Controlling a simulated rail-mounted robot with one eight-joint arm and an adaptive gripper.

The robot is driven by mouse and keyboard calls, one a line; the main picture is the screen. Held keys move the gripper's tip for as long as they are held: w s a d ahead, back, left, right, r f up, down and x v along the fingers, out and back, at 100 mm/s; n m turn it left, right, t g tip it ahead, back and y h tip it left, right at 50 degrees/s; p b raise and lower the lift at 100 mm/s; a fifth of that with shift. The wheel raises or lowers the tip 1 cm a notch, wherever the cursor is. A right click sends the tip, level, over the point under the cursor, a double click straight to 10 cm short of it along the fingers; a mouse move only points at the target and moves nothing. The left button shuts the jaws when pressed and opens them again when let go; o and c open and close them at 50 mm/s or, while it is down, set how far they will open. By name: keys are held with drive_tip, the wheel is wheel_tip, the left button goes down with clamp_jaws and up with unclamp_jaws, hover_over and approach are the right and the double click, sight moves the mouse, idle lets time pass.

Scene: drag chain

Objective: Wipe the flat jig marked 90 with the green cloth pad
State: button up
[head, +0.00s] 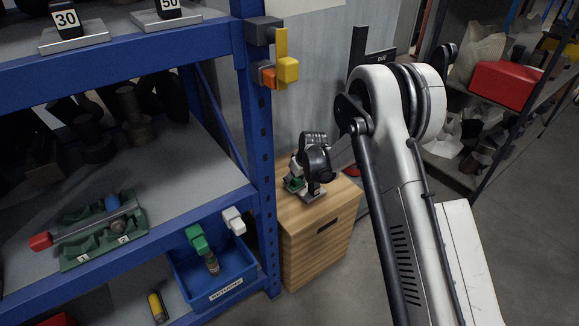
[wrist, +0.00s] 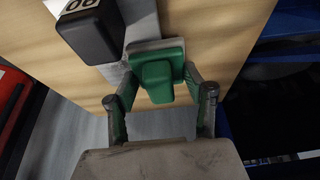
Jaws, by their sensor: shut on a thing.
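My gripper (head: 294,180) is over the wooden cabinet top, and its fingers (wrist: 160,82) show in the wrist view. They are shut on the green cloth pad (wrist: 160,78), which has a raised green grip and a paler base. The flat jig (wrist: 144,22) is a grey metal plate with a black block whose label is upside down and partly cut off in the wrist view. The pad is at the plate's near end, over it or touching it; I cannot tell which.
The wooden cabinet (head: 318,235) stands right of a blue rack (head: 262,130). The rack holds a blue bin (head: 222,290), a green tool tray (head: 100,240) and jigs marked 30 (head: 75,38) and 50 (head: 167,16). A red box (head: 503,85) is on the right shelf.

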drive_tip(key=shift+r+p, duration=1.55)
drive_tip(key=shift+r, duration=2.5)
drive_tip(key=shift+f+b, duration=0.2)
drive_tip(key=shift+b, duration=0.9)
drive_tip(key=shift+f, duration=0.1)
